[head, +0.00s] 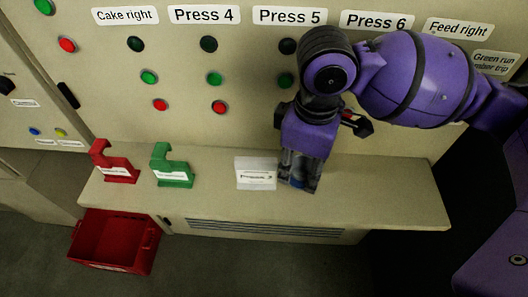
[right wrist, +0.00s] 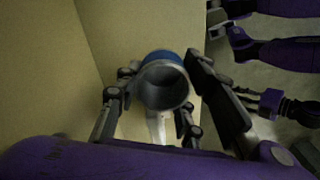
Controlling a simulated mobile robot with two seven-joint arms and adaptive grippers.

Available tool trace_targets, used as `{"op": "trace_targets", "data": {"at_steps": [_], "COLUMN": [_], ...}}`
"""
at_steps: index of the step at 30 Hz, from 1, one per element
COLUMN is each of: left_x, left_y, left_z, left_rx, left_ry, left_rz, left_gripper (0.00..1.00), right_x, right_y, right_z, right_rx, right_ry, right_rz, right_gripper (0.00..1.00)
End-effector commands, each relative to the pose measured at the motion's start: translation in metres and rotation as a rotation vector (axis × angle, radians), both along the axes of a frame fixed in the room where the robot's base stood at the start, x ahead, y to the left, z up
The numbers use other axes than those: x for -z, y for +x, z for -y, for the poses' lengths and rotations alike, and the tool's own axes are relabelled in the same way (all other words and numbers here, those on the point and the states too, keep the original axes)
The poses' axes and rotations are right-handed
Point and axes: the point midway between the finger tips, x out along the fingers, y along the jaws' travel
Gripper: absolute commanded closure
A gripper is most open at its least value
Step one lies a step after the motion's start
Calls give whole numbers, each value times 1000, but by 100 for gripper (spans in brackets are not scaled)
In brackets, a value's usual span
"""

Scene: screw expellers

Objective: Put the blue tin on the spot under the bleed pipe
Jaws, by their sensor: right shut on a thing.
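The blue tin (head: 298,182) is partly hidden by my right gripper (head: 300,175) in the head view, low over or on the beige ledge. In the right wrist view the tin (right wrist: 163,85) shows its open grey mouth and a blue side between the fingers of my right gripper (right wrist: 160,100). The right gripper is shut on the tin. I cannot tell whether the tin touches the ledge. I cannot make out the bleed pipe or the spot under it.
A green holder (head: 172,170) and a red holder (head: 112,165) stand further left. A red crate (head: 112,240) is on the floor. The ledge's right part is clear.

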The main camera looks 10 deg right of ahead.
Motion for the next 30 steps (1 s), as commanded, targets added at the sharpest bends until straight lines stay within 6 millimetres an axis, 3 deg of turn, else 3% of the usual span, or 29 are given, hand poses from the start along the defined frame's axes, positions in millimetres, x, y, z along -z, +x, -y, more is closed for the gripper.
{"op": "trace_targets", "data": {"at_steps": [8, 15, 27, 28, 30], "left_x": [7, 17, 12, 12, 12], "left_y": [-4, -12, -9, -9, -9], "left_z": [0, -1, -2, -2, -2], "left_rx": [2, 4, 3, 3, 3], "left_ry": [1, 5, 5, 5, 5], "left_rz": [-14, -29, -21, -21, -21], "left_gripper": [60, 60, 60, 60, 60], "right_x": [20, 53, 57, 57, 57], "right_y": [12, 15, 16, 16, 16], "right_z": [9, 12, 12, 12, 12], "right_rx": [2, 0, 1, 1, 1], "right_ry": [-1, -1, -1, -1, -1], "right_rz": [-3, -4, 0, 1, 1], "right_gripper": [94, 94, 94, 63, 54]}}
